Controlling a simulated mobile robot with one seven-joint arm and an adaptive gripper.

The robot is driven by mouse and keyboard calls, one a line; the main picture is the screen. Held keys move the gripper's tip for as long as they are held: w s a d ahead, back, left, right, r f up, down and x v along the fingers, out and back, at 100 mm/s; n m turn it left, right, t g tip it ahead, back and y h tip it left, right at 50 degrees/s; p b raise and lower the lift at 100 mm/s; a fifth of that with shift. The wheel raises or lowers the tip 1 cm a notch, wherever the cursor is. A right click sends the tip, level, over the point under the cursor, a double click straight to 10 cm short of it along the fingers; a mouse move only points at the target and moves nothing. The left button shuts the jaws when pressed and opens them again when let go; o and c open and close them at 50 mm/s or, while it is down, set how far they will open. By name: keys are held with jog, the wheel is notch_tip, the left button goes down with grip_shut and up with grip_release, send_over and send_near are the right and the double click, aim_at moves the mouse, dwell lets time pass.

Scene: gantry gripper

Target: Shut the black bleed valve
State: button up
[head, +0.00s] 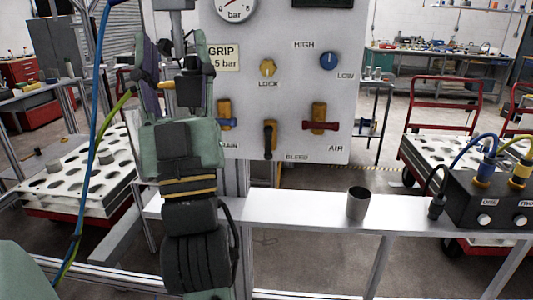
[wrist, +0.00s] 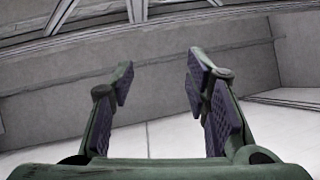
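The black bleed valve (head: 269,140) is on the lower middle of the light grey panel, left of the BLEED label. Its black lever hangs straight down, in line with the upright yellow-brown valve bodies beside it. My gripper (head: 172,48) is up and left of it, in front of the panel's left edge, fingers pointing up and clear of the valve. In the wrist view, my gripper (wrist: 160,80) is open, with its two dark ribbed pads wide apart and nothing between them. The valve does not show in the wrist view.
A blue-handled valve (head: 227,123) and a red-handled valve (head: 320,126) flank it, both handles crosswise. Above are a yellow LOCK knob (head: 267,68) and a blue knob (head: 328,61). A dark cup (head: 358,203) stands on the rail (head: 300,208) below. Hoses hang at left.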

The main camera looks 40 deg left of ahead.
jog(key=w+f+m+t+h, duration=0.1)
jog(key=w+f+m+h, duration=0.1)
jog(key=h, duration=0.1)
jog(key=w+a+f+m+t+h+b, duration=0.1)
jog(key=w+f+m+h, duration=0.1)
jog(key=w+f+h, duration=0.1)
jog(key=w+f+m+t+h+b, duration=0.1)
jog(key=w+f+m+t+h, duration=0.1)
jog(key=h, duration=0.3)
jog(key=shift+w+a+f+m, duration=0.15)
jog(key=shift+w+f+m, duration=0.15)
jog(key=shift+w+f, duration=0.35)
jog(key=shift+c, duration=0.8)
jog(key=m+g+h+b, duration=0.1)
jog(key=m+g+h, duration=0.1)
jog(key=g+h, duration=0.3)
send_near(267, 143)
jog(key=shift+t+h, duration=0.6)
jog(key=shift+h, duration=0.1)
jog(key=x, duration=0.3)
jog(key=p+x, duration=0.1)
jog(key=x, duration=0.2)
jog(key=a+p+x, duration=0.1)
jog(key=x, duration=0.2)
jog(key=shift+f, duration=0.3)
grip_shut()
